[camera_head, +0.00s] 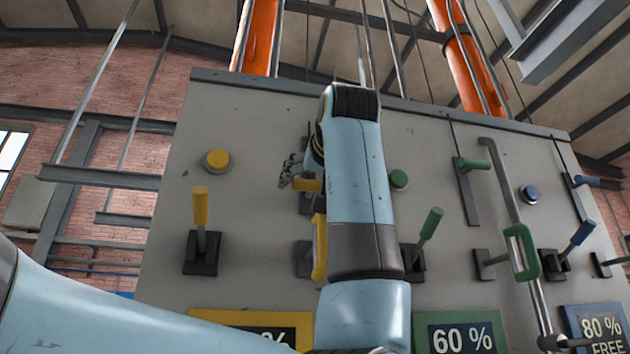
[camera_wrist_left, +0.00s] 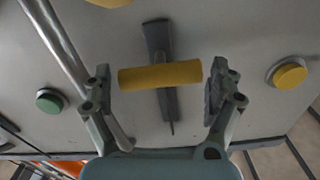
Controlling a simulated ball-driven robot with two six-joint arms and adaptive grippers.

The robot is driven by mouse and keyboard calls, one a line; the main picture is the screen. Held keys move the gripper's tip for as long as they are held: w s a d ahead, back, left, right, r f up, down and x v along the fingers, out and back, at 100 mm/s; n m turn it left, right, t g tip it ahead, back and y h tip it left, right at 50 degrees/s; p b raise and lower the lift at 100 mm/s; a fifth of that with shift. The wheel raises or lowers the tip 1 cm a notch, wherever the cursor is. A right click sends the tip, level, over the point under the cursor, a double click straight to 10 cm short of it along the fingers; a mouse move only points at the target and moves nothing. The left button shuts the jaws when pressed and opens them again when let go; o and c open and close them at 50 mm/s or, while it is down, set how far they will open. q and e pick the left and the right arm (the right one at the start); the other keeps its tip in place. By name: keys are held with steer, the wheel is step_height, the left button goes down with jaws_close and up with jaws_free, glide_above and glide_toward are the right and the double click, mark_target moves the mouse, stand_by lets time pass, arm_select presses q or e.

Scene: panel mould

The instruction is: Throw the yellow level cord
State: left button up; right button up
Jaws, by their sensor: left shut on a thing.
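The yellow level handle (camera_head: 306,185), a short bar, is partly hidden behind my left arm in the head view. In the left wrist view it is a yellow cylinder (camera_wrist_left: 150,76) lying across a dark slotted plate (camera_wrist_left: 157,40) on the grey panel. My left gripper (camera_head: 291,172) is at this handle. Its two fingers (camera_wrist_left: 160,80) are at the two ends of the cylinder, shut on it. My right gripper is not in view.
The grey panel (camera_head: 262,130) also carries a yellow button (camera_head: 216,160), a yellow lever (camera_head: 201,206) and an upright yellow handle (camera_head: 320,246) beside my arm. Green controls, such as a lever (camera_head: 431,223), and blue ones stand to the right. A metal pipe (camera_head: 505,185) runs down the right part.

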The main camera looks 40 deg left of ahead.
arm_select(q)
steer(key=o, duration=1.3)
steer(key=shift+w+f, duration=0.15)
steer(key=shift+f, duration=0.15)
steer(key=shift+o, duration=0.5)
steer(key=shift+w+a, duration=0.2)
steer(key=shift+a, duration=0.05)
steer(key=shift+s+d+r, duration=0.1)
steer(key=shift+r, duration=0.3)
step_height(320, 180, up, 9)
steer(key=shift+r, duration=0.1)
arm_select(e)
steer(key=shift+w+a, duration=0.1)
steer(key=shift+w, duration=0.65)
arm_select(q)
steer(key=shift+g, duration=0.3)
